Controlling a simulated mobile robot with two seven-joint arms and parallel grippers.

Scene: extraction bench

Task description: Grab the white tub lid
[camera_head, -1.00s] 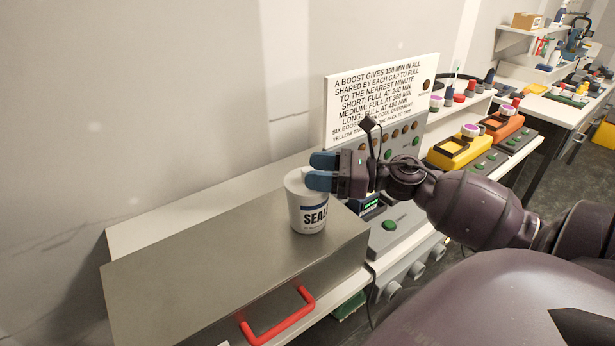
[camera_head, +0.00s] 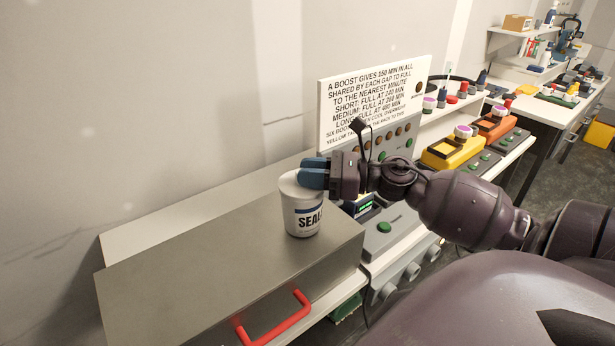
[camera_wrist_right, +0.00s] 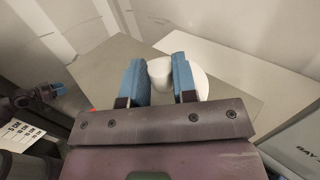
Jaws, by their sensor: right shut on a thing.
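The white tub (camera_head: 302,214) with a dark blue band and "SEAL" lettering stands upright on the grey metal box. Its white lid (camera_head: 288,184) is on top. My right gripper (camera_head: 312,174) comes in from the right at lid height, its blue fingers shut on the lid's raised knob. In the right wrist view the knob of the lid (camera_wrist_right: 160,72) sits between the two blue fingertips, and the lid's disc (camera_wrist_right: 202,82) shows beyond the right finger. The fingers hide part of the lid in the head view.
The metal box (camera_head: 190,262) has a red handle (camera_head: 275,318) on its front. A white sign (camera_head: 372,92) stands behind a grey button panel (camera_head: 402,140) right of the tub. A yellow device (camera_head: 452,150) and an orange one sit farther right. The box top left of the tub is clear.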

